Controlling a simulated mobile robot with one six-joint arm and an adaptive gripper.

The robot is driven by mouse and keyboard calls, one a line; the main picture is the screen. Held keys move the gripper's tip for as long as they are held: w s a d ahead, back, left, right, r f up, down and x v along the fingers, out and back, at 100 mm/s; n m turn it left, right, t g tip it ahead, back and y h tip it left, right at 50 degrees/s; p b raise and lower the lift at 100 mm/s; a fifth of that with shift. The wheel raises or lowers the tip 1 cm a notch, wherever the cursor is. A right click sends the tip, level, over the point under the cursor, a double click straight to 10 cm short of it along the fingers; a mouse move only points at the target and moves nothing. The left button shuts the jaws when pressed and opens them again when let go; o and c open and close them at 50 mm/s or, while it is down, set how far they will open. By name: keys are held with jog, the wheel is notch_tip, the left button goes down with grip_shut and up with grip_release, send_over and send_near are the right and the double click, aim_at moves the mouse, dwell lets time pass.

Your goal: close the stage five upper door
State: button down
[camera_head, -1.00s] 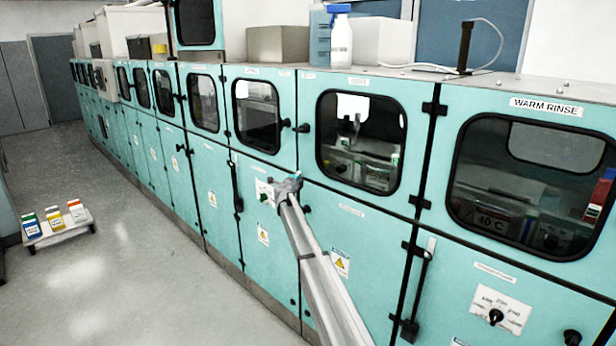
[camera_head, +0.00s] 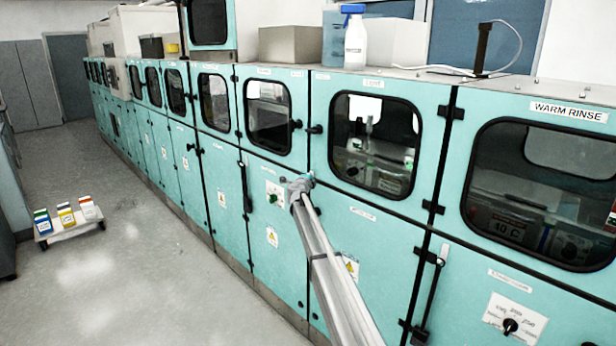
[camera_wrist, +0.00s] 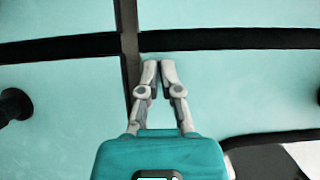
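A row of teal cabinets has upper windowed doors and lower plain doors. The stage labels are too small to read, so I cannot tell which door is stage five. My gripper (camera_head: 301,183) is in front of the cabinets, near the seam between upper and lower doors. The upper door (camera_head: 345,84) right of it and the upper door (camera_head: 287,156) left of it look flush; a slight gap cannot be ruled out. In the wrist view my gripper (camera_wrist: 159,68) has its fingertips almost together with nothing between them. Teal panels and a dark seam (camera_wrist: 240,39) lie beyond it.
Black knobs (camera_head: 316,129) stick out beside the doors. The warm rinse door (camera_head: 470,140) is at the right. The grey floor (camera_head: 140,270) between is clear.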

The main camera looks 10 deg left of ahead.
jog(key=s+a, duration=0.8)
jog(key=s, duration=0.3)
jog(key=shift+a, duration=0.35)
jog(key=s+d+f+n+g+y, duration=0.1)
jog(key=s+d+f+n+g, duration=0.5)
jog(key=s+d, duration=0.8)
jog(key=s+d+f+n+g+y, duration=0.1)
jog(key=s+d+f+n+g, duration=0.5)
jog(key=s+d, duration=0.9)
jog(key=s+d+f+n+g, duration=0.5)
jog(key=s+d, duration=0.9)
jog(key=s, duration=1.3)
jog(key=f+n, duration=0.1)
jog(key=n, duration=0.1)
jog(key=shift+d+f+n+g+y, duration=0.15)
jog(key=shift+f+n+g+y, duration=0.15)
jog(key=shift+f+g+y, duration=0.1)
